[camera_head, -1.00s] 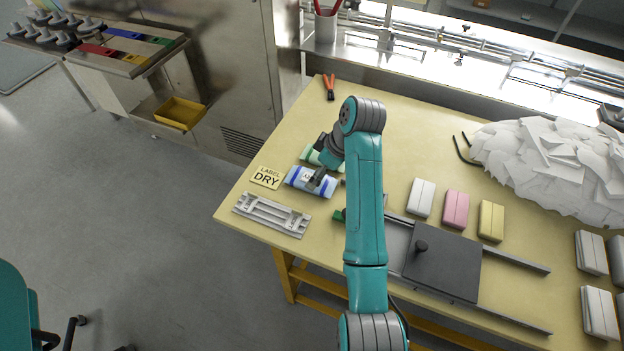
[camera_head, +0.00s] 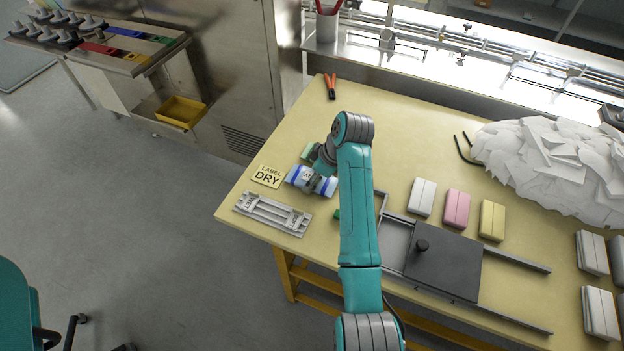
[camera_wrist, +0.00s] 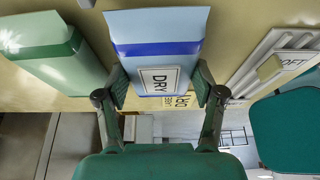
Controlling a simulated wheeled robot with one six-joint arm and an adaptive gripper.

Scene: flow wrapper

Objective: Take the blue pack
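The blue pack (camera_head: 300,177) is light blue with darker blue bands and lies on the table beside a green pack; my gripper partly covers it in the head view. In the wrist view the blue pack (camera_wrist: 158,50) has a white label reading DRY. My gripper (camera_wrist: 161,88) has one finger on each side of it, near its labelled end. The fingers look spread, with narrow gaps to its sides; firm contact is not visible. In the head view my gripper (camera_head: 322,182) is down at the pack's right part.
The green pack (camera_wrist: 50,48) lies close to the left in the wrist view. A LABEL DRY card (camera_head: 267,177) and a grey slotted fixture (camera_head: 272,214) lie nearby. A grey sliding plate (camera_head: 445,268) and white, pink and yellow packs are to the right. The table's back middle is clear.

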